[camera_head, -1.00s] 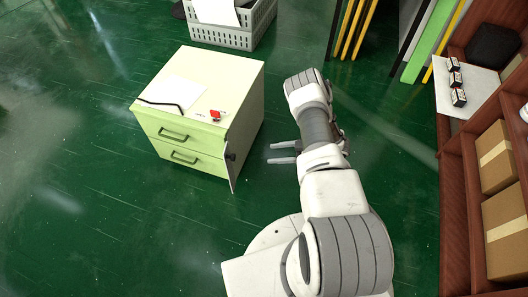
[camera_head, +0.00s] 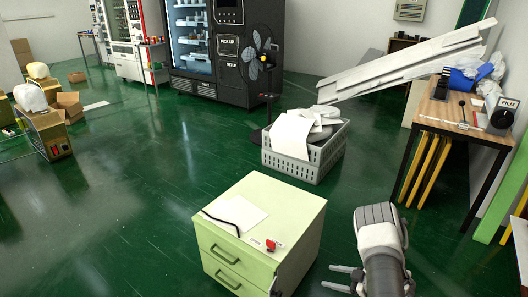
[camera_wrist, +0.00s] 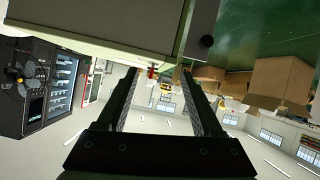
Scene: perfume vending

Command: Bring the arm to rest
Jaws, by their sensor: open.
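My gripper (camera_head: 341,279) is low in the head view, just right of the pale green cabinet, with its two fingers pointing left. The fingers are apart and nothing shows between them. My arm is folded at the bottom right of that view. In the wrist view my gripper (camera_wrist: 157,100) shows its two dark fingers spread, with the room upside down beyond them. The green cabinet (camera_head: 236,249) stands upright on the floor; its underside-up image fills the top of the wrist view (camera_wrist: 100,22).
On the cabinet lie white paper (camera_head: 236,214) and a small red item (camera_head: 270,245). A grey crate (camera_head: 290,168) of papers stands behind it. A wooden table (camera_head: 455,115) is at right, and a black vending machine (camera_head: 228,62) at the back.

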